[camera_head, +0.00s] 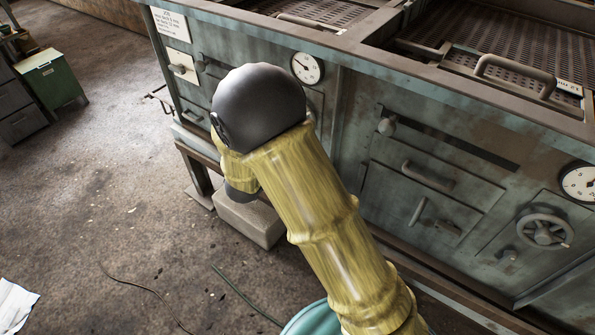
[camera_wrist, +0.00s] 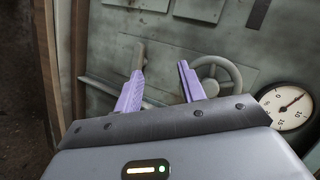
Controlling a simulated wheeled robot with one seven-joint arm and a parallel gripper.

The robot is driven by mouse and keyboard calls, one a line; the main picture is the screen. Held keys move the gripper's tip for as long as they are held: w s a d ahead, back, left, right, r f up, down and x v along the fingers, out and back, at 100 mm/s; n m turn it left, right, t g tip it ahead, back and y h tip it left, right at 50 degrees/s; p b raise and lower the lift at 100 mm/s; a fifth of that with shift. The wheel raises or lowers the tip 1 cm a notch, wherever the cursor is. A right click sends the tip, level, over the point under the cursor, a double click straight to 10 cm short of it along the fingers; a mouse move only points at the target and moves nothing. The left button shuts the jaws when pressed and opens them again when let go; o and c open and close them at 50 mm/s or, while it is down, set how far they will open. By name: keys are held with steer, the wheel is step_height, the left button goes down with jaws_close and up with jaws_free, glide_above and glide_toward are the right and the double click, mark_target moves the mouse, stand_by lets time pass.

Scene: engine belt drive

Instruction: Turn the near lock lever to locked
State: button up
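My gripper (camera_wrist: 160,90) shows in the wrist view with its two purple fingers spread apart and nothing between them. A grey lever-like bar (camera_wrist: 139,54) stands upright just beyond the left finger, partly covered by it; I cannot tell whether they touch or whether it is the near lock lever. A spoked handwheel (camera_wrist: 214,72) is behind the right finger, partly hidden. In the head view my bent arm covers part of the machine front, and my fingers are not visible. A slanted lever (camera_head: 418,211) sits on the right-hand front panel, apart from my arm.
A dial gauge (camera_wrist: 287,107) is close to the right of my gripper. The green-grey machine (camera_head: 350,130) carries another handwheel (camera_head: 543,231), a drawer handle (camera_head: 428,178) and gauges (camera_head: 307,68). A green cabinet (camera_head: 50,80) stands far left. The floor (camera_head: 100,190) left of my arm is mostly clear.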

steer(key=s+a+f+m+t+h+b, duration=0.2)
steer(key=s+a+f+m+h+b, duration=0.2)
steer(key=f, duration=0.5)
steer(key=s+m+h+b, duration=0.2)
steer(key=s+m, duration=0.1)
steer(key=shift+a+f+m+h, duration=0.2)
steer(key=shift+a+m+h, duration=0.1)
steer(key=shift+h, duration=0.1)
steer(key=shift+w+d, duration=0.1)
steer(key=b+x, duration=0.1)
steer(key=x, duration=1.6)
steer(key=shift+w+d, duration=0.1)
jaws_close()
